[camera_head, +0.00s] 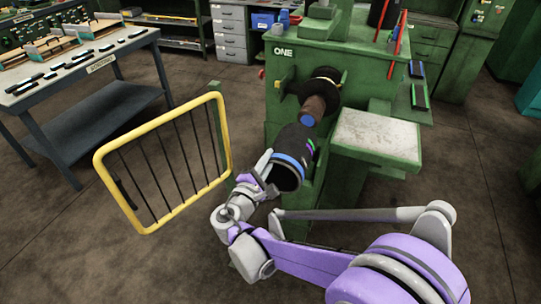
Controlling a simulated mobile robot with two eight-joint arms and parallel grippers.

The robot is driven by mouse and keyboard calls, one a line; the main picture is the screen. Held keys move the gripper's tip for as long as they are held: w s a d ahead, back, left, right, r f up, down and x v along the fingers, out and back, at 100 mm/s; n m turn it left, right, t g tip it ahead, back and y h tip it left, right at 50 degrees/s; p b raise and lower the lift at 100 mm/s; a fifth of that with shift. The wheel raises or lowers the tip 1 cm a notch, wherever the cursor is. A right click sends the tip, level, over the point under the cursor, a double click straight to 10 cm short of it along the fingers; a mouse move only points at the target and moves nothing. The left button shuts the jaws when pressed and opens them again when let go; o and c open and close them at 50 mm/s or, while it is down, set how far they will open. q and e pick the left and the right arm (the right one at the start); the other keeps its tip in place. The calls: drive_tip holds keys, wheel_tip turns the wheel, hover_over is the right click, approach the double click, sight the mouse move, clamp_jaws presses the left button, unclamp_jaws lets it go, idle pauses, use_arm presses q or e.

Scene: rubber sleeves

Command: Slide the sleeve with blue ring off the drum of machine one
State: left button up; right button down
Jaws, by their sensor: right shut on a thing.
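The sleeve with blue ring (296,143) is a black tube with a blue band near its close end. It is tilted in front of machine one (345,58), the green machine marked ONE. My right gripper (268,172) is shut on the sleeve at its close, left side. The drum (315,106) is a brown cylinder with a blue end face, sticking out of a dark round flange. The end face shows just beyond the sleeve's far end; I cannot tell how wide the gap is. My left gripper is not in view.
A yellow barred gate (227,137) stands open left of the machine. A green stand with a pale worn top (378,137) is right of the sleeve. A grey workbench (88,66) with small parts is at the left. Brown floor (75,235) is clear at the lower left.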

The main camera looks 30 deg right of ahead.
drive_tip(key=shift+s+a, duration=0.1)
drive_tip(key=shift+a, duration=0.05)
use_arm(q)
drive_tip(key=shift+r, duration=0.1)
use_arm(e)
drive_tip(key=shift+r, duration=0.1)
drive_tip(key=shift+s+a+r+g+y+p, duration=0.3)
drive_tip(key=shift+a+g+y+p, duration=0.15)
drive_tip(key=shift+p, duration=0.55)
use_arm(q)
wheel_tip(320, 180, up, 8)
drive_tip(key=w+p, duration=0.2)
drive_tip(key=p, duration=0.2)
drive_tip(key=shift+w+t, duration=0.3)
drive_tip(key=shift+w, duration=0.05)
use_arm(e)
drive_tip(key=shift+s+a+r+g+y, duration=0.35)
drive_tip(key=shift+s+a+g+y, duration=0.1)
drive_tip(key=shift+g+y, duration=0.25)
drive_tip(key=shift+s+a+r+g+y, duration=0.3)
drive_tip(key=shift+a+g+y, duration=0.15)
drive_tip(key=shift+y, duration=0.3)
drive_tip(key=shift+s, duration=0.1)
